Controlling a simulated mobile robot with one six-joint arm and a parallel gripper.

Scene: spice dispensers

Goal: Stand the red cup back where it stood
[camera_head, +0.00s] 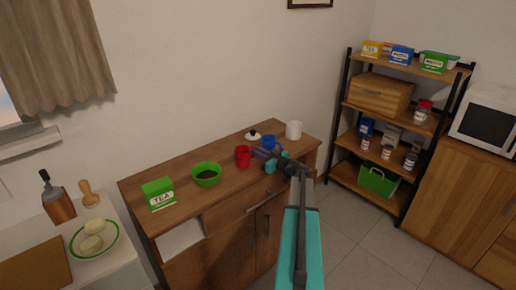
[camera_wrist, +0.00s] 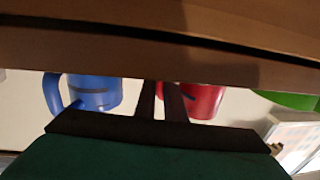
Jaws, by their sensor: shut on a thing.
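The red cup (camera_head: 242,156) is upright at the cabinet top, between a green bowl and a blue cup. My gripper (camera_head: 258,152) reaches in from the right and is shut at the red cup's near right side. In the wrist view, the picture is upside down, and my two fingers (camera_wrist: 162,100) are close together against the side of the red cup (camera_wrist: 202,98), probably on its handle.
The blue cup (camera_head: 268,142) stands close behind my gripper; its handle shows in the wrist view (camera_wrist: 53,94). A white canister (camera_head: 294,130), a black-and-white item (camera_head: 253,135), the green bowl (camera_head: 206,174) and a tea box (camera_head: 158,193) share the cabinet top (camera_head: 180,164). Its front strip is clear.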

